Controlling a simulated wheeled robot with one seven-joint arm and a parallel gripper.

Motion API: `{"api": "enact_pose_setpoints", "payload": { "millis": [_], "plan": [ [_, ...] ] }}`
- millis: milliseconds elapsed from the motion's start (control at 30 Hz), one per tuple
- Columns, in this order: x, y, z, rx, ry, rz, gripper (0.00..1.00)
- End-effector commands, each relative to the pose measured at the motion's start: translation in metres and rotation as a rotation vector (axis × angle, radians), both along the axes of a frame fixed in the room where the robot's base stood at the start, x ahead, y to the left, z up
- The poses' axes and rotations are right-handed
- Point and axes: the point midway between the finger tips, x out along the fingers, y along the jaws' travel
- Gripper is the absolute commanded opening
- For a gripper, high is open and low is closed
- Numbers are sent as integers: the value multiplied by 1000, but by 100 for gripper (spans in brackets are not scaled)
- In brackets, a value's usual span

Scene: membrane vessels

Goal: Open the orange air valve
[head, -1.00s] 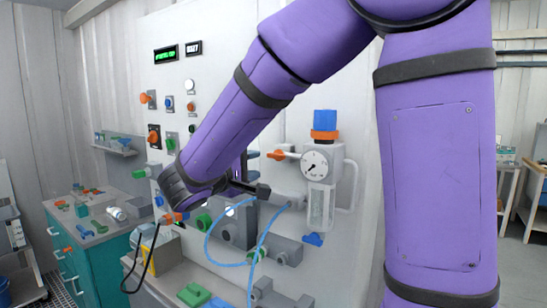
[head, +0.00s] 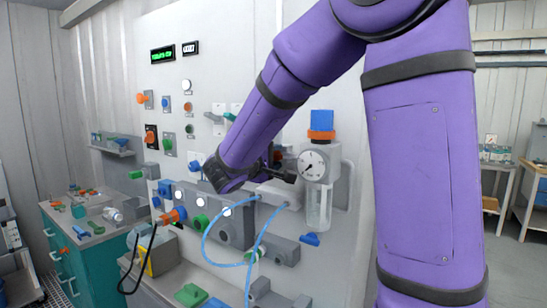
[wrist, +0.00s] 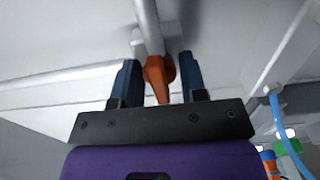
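The orange air valve handle (wrist: 158,75) shows in the wrist view, on a grey pipe, pointing down toward my gripper. My gripper (wrist: 156,72) is open, with one dark blue finger on each side of the handle and small gaps beside it. In the head view my gripper (head: 284,160) is at the left of the air unit (head: 315,166) with its round gauge. There the handle is hidden behind my gripper and wrist.
A blue hose (head: 222,264) loops below my wrist. A grey panel (head: 240,225) with green and orange fittings stands below. A bench (head: 75,240) with loose parts is at the left. The floor at the right is open.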

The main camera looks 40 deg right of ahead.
Motion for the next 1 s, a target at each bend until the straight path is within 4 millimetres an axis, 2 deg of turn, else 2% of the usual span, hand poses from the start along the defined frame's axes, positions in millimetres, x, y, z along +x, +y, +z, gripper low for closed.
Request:
{"api": "enact_pose_setpoints", "payload": {
  "millis": [167, 267, 300, 667, 1000],
  "plan": [
    [0, 0, 0, 0, 0, 0, 37],
    [0, 0, 0, 0, 0, 0, 14],
    [0, 0, 0, 0, 0, 0, 10],
    [0, 1, 0, -17, 46, 0, 10],
    [0, 0, 0, -99, 272, 0, 10]
  ]
}}
